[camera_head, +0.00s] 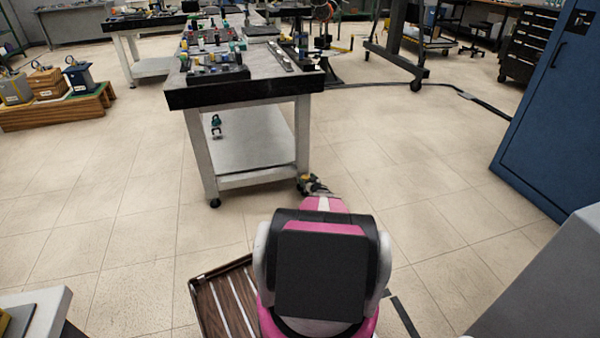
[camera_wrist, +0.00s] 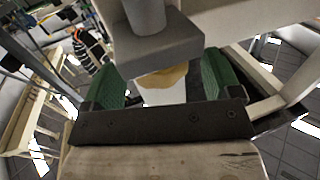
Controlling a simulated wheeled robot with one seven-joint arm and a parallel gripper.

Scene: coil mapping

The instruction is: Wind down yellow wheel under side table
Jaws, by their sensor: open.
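The side table (camera_head: 245,94) has a black-edged top and pale legs. A small yellow wheel (camera_head: 304,178) shows at the foot of its front right leg. In the wrist view the yellow wheel (camera_wrist: 165,77) lies under a grey block (camera_wrist: 155,57), between the two green finger pads of my gripper (camera_wrist: 167,82). The pads are apart, one on each side of the wheel, with no clear contact. The grey block hides the upper part of the wheel. In the head view my gripper (camera_head: 316,187) is at the leg's foot, mostly hidden by my arm.
Several tools and parts cover the table top. A lower shelf (camera_head: 245,150) spans the table legs. A blue cabinet (camera_head: 555,110) stands at the right. A wooden platform (camera_head: 55,112) with several boxes lies at the left. The tiled floor around the table is mostly clear.

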